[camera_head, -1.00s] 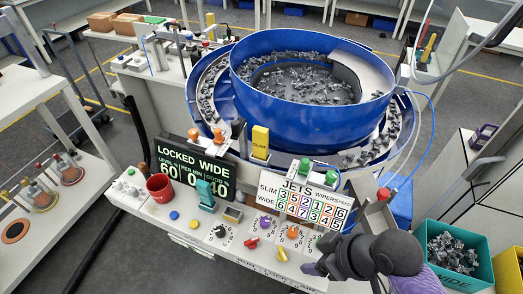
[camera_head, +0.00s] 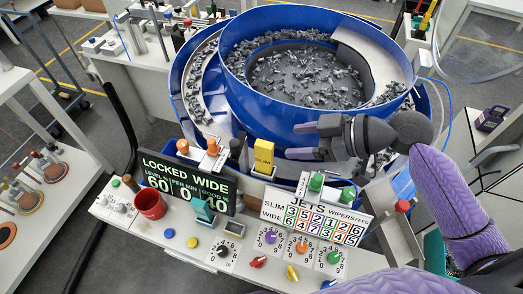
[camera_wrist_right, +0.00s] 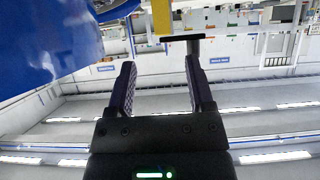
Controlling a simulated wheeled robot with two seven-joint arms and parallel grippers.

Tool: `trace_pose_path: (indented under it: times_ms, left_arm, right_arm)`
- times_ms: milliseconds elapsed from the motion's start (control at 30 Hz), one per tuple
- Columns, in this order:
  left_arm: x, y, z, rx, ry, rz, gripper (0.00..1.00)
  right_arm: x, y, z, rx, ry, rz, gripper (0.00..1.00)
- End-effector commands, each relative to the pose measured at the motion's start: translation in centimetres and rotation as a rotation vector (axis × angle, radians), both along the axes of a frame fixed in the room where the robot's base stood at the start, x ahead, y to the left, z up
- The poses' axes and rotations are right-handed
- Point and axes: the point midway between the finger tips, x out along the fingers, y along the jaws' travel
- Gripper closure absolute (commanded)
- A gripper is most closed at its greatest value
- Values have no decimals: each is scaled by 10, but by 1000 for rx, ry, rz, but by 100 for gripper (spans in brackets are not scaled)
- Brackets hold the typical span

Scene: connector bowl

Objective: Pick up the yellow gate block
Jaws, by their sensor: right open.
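The yellow gate block (camera_head: 264,156), marked SLIM, stands upright at the front of the blue bowl, just right of the locked-wide display. In the right wrist view its yellow side (camera_wrist_right: 162,17) shows at the top edge, beyond the fingertips, and is cut off by the frame. My right gripper (camera_head: 300,141) is open and empty, to the right of the block, with its fingers pointing left toward it. Its two fingers also show apart in the right wrist view (camera_wrist_right: 160,66), with nothing between them. My left gripper is not in view.
The blue bowl (camera_head: 235,105) full of grey parts stands close behind the block. Orange knobs (camera_head: 212,146) are to its left and green knobs (camera_head: 316,182) to its lower right. The jets board (camera_head: 312,215), a red mug (camera_head: 150,203) and dials are in front.

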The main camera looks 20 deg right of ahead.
Motion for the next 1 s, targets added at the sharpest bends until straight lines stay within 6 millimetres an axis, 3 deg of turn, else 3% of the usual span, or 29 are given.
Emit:
trace_pose_path:
  times_ms: [300, 567, 867, 900, 1000]
  left_arm:
    - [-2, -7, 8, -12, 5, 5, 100]
    - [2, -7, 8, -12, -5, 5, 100]
    - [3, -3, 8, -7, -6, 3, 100]
    - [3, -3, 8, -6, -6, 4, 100]
    - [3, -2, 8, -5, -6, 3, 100]
  right_arm:
    - [24, 43, -27, 1, 0, 0, 32]
    - [26, 46, -30, -3, 1, -1, 32]
    - [26, 46, -30, -3, 1, -1, 96]
    - [26, 46, -30, -2, 2, -1, 100]
    - [26, 46, -30, -2, 2, -1, 100]
